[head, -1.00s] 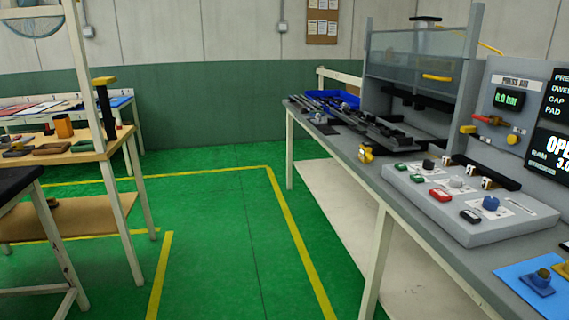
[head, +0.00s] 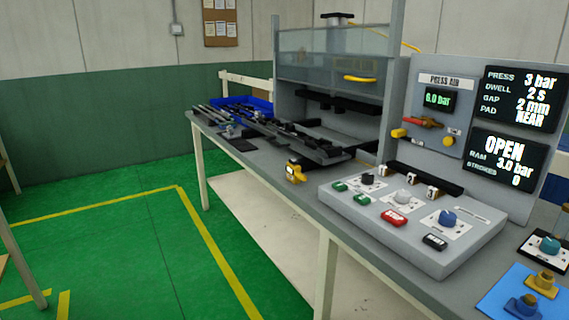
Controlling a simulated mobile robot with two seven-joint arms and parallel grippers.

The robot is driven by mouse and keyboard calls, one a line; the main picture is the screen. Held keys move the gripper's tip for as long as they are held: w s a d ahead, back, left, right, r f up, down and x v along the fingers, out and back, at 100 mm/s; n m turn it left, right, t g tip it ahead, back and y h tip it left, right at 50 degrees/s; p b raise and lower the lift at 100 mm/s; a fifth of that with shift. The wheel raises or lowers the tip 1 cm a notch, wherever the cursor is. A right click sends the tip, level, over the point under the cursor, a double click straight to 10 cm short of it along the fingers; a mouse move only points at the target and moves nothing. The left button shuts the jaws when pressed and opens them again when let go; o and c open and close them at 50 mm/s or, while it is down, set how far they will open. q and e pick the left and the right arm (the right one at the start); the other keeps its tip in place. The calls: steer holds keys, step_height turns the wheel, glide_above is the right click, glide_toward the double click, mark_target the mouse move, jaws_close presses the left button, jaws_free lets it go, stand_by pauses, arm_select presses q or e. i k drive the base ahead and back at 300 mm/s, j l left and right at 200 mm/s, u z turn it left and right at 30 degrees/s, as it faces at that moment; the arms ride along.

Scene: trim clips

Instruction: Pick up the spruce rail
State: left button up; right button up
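No rail that I can pick out as spruce by its colour shows in the head view. Long dark grey rails or rail-like fixtures (head: 290,140) lie along the far part of the grey bench (head: 262,178), in front of the press. They carry small dark parts, and I cannot tell whether one of them is the spruce rail. Neither of my grippers is in view.
The press frame (head: 330,85) with a clear guard stands on the bench. A control box (head: 410,215) with knobs and buttons sits nearer. A blue bin (head: 243,104) is at the far end. Green floor (head: 110,240) with yellow lines is clear to the left.

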mark_target(289, 129)
steer(key=i+j+z, duration=0.3)
steer(key=z, duration=0.15)
steer(key=i+j+z, duration=0.25)
steer(key=j+z, duration=0.15)
steer(key=i+j+z, duration=0.15)
steer(key=j+z, duration=0.65)
steer(key=j, duration=0.5)
steer(key=i, duration=0.05)
